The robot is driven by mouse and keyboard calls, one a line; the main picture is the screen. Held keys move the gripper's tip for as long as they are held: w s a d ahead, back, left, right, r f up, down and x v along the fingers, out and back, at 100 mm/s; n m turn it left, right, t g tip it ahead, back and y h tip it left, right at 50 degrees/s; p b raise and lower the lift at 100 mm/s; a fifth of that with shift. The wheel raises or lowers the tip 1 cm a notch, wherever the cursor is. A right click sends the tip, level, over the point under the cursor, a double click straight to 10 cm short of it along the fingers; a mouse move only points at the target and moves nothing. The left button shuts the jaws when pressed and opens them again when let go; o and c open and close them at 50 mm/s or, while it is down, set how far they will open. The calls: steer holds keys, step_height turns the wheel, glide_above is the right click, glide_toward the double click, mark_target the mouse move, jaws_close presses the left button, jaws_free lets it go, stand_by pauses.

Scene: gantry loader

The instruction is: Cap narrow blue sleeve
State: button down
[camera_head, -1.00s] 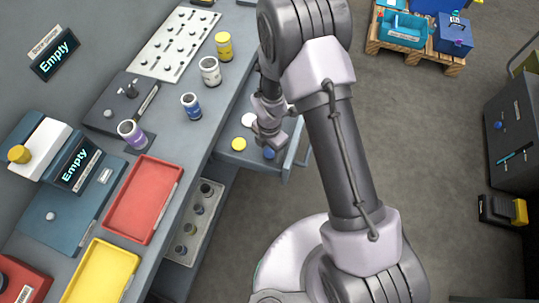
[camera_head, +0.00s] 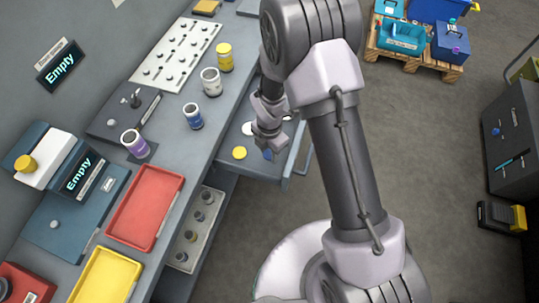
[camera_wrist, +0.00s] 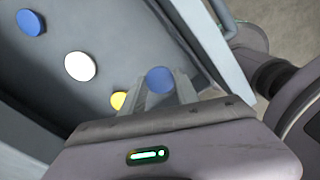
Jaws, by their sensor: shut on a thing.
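My gripper (camera_wrist: 165,88) is shut on a blue cap (camera_wrist: 160,79), held between its two fingertips over the open drawer (camera_wrist: 135,40). In the head view the blue cap (camera_head: 267,155) shows just below my gripper (camera_head: 268,148), partly hidden by it. A white cap (camera_wrist: 80,66), a yellow cap (camera_wrist: 119,100) and another blue cap (camera_wrist: 31,22) lie in the drawer. The blue sleeve (camera_head: 193,116) stands upright on the bench, left of my gripper, with its top open.
A white sleeve (camera_head: 211,82), a yellow one (camera_head: 225,57) and a purple one (camera_head: 135,143) stand on the bench. A red tray (camera_head: 146,207) and a yellow tray (camera_head: 105,276) lie nearer. The drawer's wall (camera_head: 292,160) stands close to my gripper.

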mark_target(269, 154)
step_height(269, 154, up, 5)
steer(key=shift+f+p, duration=0.1)
steer(key=shift+p, duration=0.45)
step_height(269, 154, up, 5)
steer(key=p, duration=0.3)
steer(key=shift+f+p, duration=0.2)
steer(key=shift+p, duration=0.1)
